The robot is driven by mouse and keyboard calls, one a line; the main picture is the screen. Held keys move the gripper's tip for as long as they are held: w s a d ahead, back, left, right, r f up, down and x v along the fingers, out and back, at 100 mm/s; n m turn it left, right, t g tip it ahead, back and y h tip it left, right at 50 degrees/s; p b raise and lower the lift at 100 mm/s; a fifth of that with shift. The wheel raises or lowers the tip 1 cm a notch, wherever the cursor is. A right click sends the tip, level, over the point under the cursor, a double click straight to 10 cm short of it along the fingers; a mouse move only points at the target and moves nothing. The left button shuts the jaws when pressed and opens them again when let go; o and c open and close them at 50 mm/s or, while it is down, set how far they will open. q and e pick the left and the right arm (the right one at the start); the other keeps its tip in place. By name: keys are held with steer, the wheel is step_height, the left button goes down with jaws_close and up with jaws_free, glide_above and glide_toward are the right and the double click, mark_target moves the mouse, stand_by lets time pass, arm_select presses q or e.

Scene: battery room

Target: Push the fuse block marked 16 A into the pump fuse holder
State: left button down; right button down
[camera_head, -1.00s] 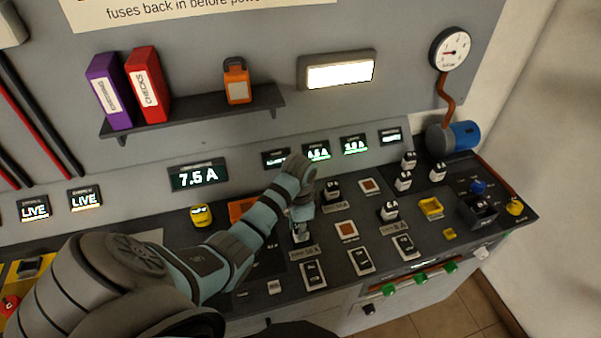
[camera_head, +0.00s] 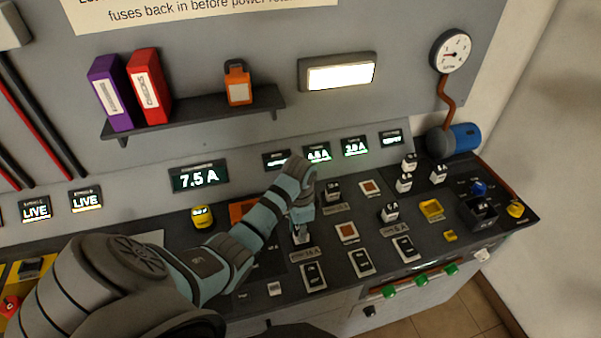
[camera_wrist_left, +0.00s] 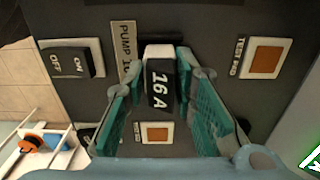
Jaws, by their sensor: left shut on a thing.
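The fuse block marked 16 A (camera_wrist_left: 159,88) is dark with a white body and sits between the teal fingers of my left gripper (camera_wrist_left: 163,100), which is shut on it. It is at the pump position, beside the label reading PUMP (camera_wrist_left: 125,50). In the head view the block (camera_head: 301,236) shows below my left gripper (camera_head: 302,215), over the console. The pump fuse holder is mostly hidden under the block, and I cannot tell how deep the block sits. My right gripper is not in view.
An ON/OFF rocker switch (camera_wrist_left: 72,62) and orange test pads (camera_wrist_left: 264,60) lie close around the block. A yellow object (camera_head: 202,216) stands left of the arm.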

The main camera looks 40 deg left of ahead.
arm_select(q)
steer(key=shift+f+b, duration=0.3)
steer(key=shift+f, duration=0.3)
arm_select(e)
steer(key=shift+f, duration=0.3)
arm_select(q)
steer(key=c, duration=1.6)
jaws_free()
steer(key=shift+r, duration=0.1)
